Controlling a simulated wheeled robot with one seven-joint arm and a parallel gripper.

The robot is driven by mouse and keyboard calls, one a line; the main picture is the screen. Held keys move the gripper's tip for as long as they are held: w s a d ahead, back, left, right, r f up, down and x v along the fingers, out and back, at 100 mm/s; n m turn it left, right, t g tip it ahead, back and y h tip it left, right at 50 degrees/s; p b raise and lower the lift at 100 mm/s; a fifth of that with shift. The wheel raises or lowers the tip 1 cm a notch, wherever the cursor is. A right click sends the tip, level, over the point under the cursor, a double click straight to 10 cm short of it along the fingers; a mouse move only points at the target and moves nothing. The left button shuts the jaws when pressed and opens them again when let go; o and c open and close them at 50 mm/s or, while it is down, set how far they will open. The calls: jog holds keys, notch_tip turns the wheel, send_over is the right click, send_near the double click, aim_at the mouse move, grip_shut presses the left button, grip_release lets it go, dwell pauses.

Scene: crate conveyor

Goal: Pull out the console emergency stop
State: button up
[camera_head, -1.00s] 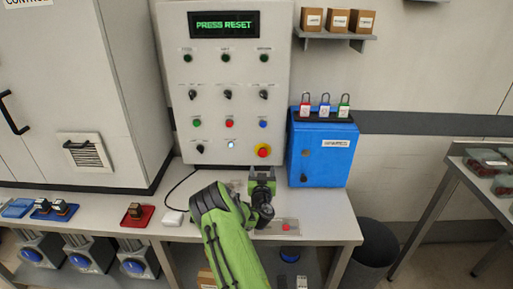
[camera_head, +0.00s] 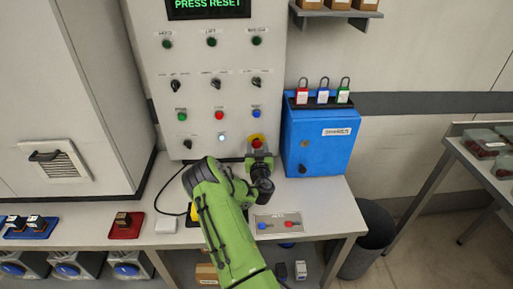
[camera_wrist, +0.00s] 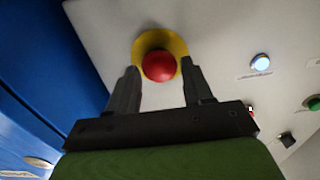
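The console emergency stop is a red mushroom button on a yellow round plate, at the lower right of the grey console panel (camera_head: 147,60). In the head view the emergency stop (camera_head: 257,142) shows just above my gripper. In the wrist view the red button (camera_wrist: 160,66) lies between and just beyond my two fingertips. My gripper (camera_wrist: 161,72) is open, with one finger on each side of the button. I cannot tell whether the fingers touch it. The console display (camera_head: 208,6) reads "PRESS RESET".
A blue box (camera_head: 321,147) with padlocks on top stands close to the right of the emergency stop. A lit white button (camera_head: 222,137) is to its left.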

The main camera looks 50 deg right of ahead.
grip_shut()
jog(key=shift+s+a+f+b, duration=0.2)
jog(key=shift+s+a+b, duration=0.05)
jog(key=shift+b, duration=0.65)
jog(key=shift+s+a+r, duration=0.1)
jog(key=shift+s+a, duration=0.05)
jog(key=shift+a, duration=0.1)
jog(key=shift+o, duration=1.8)
grip_release()
jog(key=shift+r, duration=0.1)
